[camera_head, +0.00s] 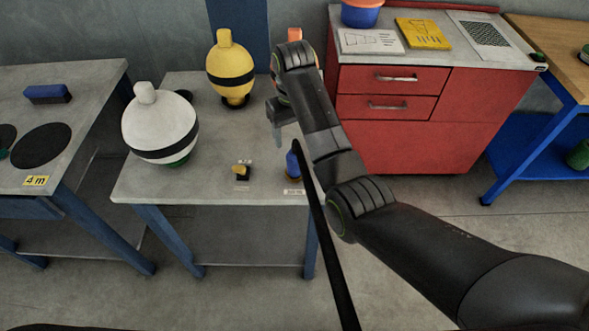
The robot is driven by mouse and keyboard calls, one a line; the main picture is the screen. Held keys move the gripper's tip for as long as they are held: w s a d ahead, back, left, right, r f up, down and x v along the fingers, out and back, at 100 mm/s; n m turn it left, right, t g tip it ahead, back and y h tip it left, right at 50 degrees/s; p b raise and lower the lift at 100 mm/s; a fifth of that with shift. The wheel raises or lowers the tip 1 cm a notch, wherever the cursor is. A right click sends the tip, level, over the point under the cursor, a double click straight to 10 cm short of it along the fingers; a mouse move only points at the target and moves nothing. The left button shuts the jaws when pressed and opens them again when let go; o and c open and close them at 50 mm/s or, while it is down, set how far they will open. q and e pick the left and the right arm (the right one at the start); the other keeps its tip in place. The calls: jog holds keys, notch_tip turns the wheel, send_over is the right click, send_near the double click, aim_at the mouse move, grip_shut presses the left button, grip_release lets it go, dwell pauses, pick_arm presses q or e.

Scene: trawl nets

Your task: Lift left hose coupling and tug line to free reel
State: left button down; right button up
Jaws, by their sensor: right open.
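A small yellow-and-black fitting (242,171) sits on the middle grey table (205,188), with a small label in front of it. A small blue fitting (293,164) stands to its right near the table's right edge, partly hidden by my arm. The yellow one is the left of the two; I cannot tell for sure that they are hose couplings. My right gripper (279,132) is open, above the table, behind and above the fittings and apart from them. No reel or line can be clearly made out. My left gripper is out of view.
A white float (152,122) and a yellow float (231,70) stand at the table's left and back. A red cabinet (400,140) stands at the right. A side table (85,85) is at the left. A long dark strip (325,235) crosses the foreground.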

aim_at(294, 151)
notch_tip(294, 151, down, 6)
jog(key=shift+s+f+p, duration=0.1)
jog(key=shift+f+p, duration=0.05)
jog(key=shift+p, duration=0.2)
jog(key=f, duration=0.4)
jog(key=shift+d+p, duration=0.2)
jog(key=shift+p, duration=0.2)
jog(key=shift+f, duration=0.7)
jog(key=c, duration=1.4)
jog(key=shift+o, duration=0.2)
notch_tip(294, 151, up, 10)
jog(key=shift+r+b, duration=0.1)
jog(key=shift+b, duration=0.25)
